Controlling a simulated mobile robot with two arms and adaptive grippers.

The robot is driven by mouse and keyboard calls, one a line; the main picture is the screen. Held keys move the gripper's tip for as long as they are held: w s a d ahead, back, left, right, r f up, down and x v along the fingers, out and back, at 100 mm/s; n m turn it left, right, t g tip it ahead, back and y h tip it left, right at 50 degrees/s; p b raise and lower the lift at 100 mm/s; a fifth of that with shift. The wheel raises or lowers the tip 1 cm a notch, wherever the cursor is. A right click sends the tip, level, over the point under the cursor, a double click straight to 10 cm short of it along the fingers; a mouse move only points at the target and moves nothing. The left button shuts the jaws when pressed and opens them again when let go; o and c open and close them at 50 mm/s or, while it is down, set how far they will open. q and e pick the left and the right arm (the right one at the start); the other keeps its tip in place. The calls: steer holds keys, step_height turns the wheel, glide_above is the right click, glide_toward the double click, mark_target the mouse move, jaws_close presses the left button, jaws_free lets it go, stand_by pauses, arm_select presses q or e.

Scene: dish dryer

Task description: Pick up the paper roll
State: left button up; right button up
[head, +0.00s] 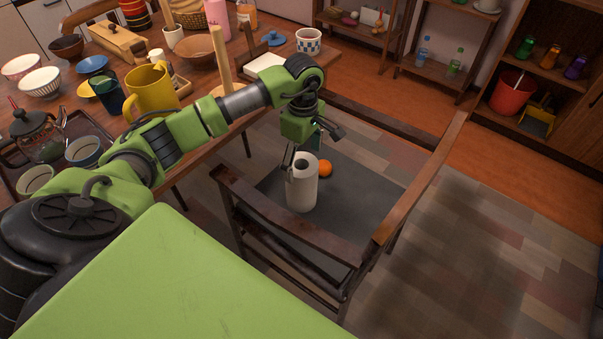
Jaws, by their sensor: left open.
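The white paper roll (302,186) stands upright on the grey seat of the wooden armchair (273,205). My left gripper (305,152) is open just above and behind the top of the roll. One dark finger shows at the roll's upper left side. Whether it touches the roll is hard to tell. My right gripper does not show.
An orange (324,168) lies on the seat just right of the roll. The wooden table (190,125) at left is crowded with bowls, cups and a yellow pitcher (152,92). Shelves stand at the back.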

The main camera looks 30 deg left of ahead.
mark_target(301, 195)
arm_select(q)
step_height(301, 195, down, 5)
steer(key=shift+s+f+b, duration=0.1)
steer(key=shift+b, duration=0.3)
steer(key=c, duration=1.6)
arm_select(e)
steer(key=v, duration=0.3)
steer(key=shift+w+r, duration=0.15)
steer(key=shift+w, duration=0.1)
